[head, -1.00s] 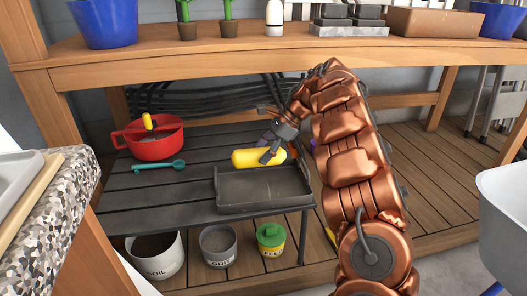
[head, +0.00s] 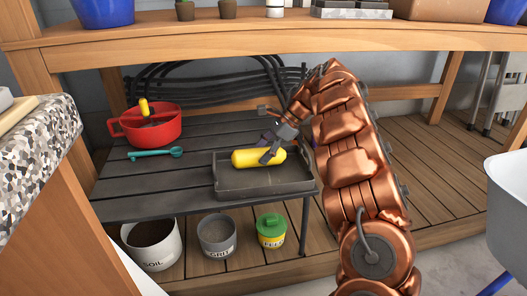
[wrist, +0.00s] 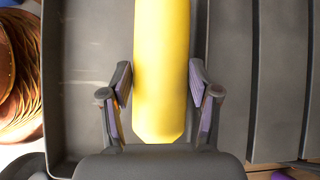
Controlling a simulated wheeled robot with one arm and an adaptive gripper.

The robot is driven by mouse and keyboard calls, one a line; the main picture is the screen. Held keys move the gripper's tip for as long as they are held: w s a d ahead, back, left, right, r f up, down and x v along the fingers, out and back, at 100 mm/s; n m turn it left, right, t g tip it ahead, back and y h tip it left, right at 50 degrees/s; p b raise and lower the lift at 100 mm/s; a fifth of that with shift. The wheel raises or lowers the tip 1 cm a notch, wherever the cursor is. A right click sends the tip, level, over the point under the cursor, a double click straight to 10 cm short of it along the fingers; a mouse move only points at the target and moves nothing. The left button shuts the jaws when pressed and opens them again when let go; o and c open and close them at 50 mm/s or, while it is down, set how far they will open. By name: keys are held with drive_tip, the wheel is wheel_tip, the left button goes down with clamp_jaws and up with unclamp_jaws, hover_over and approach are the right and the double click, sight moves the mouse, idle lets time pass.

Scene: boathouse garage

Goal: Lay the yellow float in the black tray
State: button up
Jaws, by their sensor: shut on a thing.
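The yellow float (head: 252,158) is a smooth cylinder lying level over the rear part of the black tray (head: 265,192). My gripper (head: 274,152) is shut on the float near its right end. In the wrist view the float (wrist: 161,45) runs between the two fingers of my gripper (wrist: 161,85), with the tray floor (wrist: 90,60) beneath and to the left. The float appears close to one tray wall. I cannot tell whether it touches the tray floor.
The tray stands on a dark slatted bench (head: 150,190). A red pot (head: 165,128) with a small yellow thing in it and a teal spoon (head: 155,153) are at the left. A wooden worktop (head: 280,35) is above. Containers stand below, including a green-lidded one (head: 271,231).

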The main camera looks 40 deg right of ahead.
drive_tip(key=o, duration=1.7)
drive_tip(key=shift+c, duration=0.2)
drive_tip(key=shift+v, duration=3.75)
